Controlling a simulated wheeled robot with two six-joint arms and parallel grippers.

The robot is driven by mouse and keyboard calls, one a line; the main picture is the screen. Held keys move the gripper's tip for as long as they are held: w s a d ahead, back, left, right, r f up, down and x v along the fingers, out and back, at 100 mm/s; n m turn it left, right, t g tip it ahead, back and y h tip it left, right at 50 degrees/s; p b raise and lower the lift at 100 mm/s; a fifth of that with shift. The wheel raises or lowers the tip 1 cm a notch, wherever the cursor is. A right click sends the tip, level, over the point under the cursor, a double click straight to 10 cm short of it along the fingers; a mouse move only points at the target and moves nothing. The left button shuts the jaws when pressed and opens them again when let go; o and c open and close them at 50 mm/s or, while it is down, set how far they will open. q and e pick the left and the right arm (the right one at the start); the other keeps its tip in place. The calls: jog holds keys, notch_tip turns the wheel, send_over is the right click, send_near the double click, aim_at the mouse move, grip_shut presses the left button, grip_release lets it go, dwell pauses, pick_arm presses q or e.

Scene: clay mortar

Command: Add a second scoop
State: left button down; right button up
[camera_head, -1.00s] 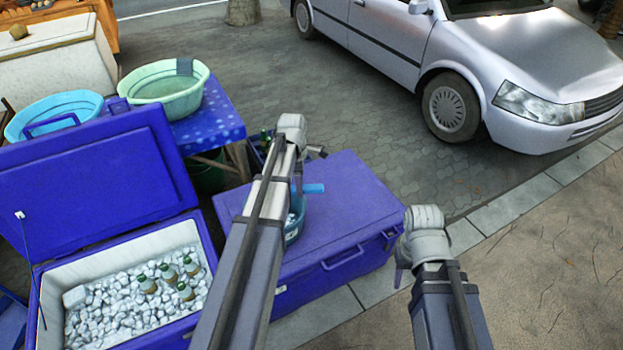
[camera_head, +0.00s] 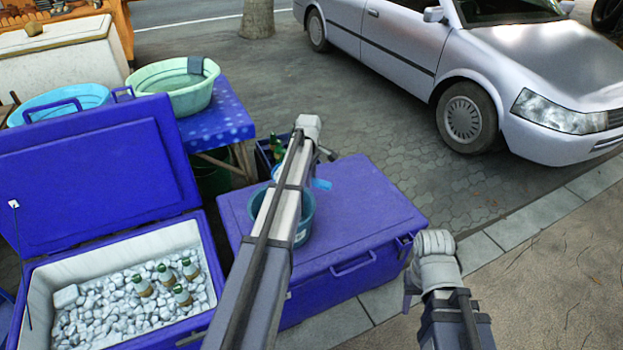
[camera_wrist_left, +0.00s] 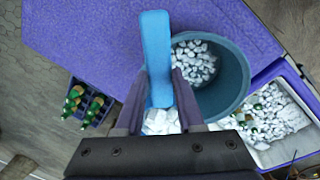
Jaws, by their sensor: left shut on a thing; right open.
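My left gripper (camera_wrist_left: 158,88) is shut on a light blue scoop (camera_wrist_left: 157,50). In the left wrist view its handle runs up between the fingers, and white ice shows just below them, seemingly in the scoop's partly hidden bowl. The scoop's blue end also shows beside my left arm in the head view (camera_head: 321,184). A teal bucket (camera_wrist_left: 233,85) on the closed blue cooler (camera_head: 365,215) has ice in its bottom; the scoop is above or beside its rim. An open cooler (camera_head: 32,300) holds ice (camera_head: 110,312) and several bottles. My right gripper (camera_head: 410,290) is empty over the pavement, fingers barely visible.
The open cooler's raised lid (camera_head: 90,165) stands on the left. Behind are a blue table (camera_head: 225,120) with a green basin (camera_head: 170,95) and a blue basin (camera_head: 60,100). A bottle crate (camera_wrist_left: 90,105) stands beside the closed cooler. A silver car (camera_head: 480,70) is parked behind.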

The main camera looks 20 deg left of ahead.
pick_arm(q)
jog(key=shift+s+d+f+t+b, duration=0.1)
jog(key=shift+s+f+t+b, duration=0.4)
jog(key=shift+f+t+b, duration=0.35)
jog(key=s+t+b, duration=0.1)
jog(key=t+b, duration=0.3)
jog(key=b, duration=0.2)
jog(key=s+t+b, duration=0.2)
jog(key=t+b, duration=0.3)
jog(key=b, duration=0.1)
jog(key=s+t+b, duration=0.1)
jog(key=t+b, duration=0.3)
jog(key=b, duration=0.3)
jog(key=shift+s+f+t, duration=0.2)
jog(key=shift+s+t, duration=0.05)
jog(key=shift+s, duration=0.15)
dwell(0.5)
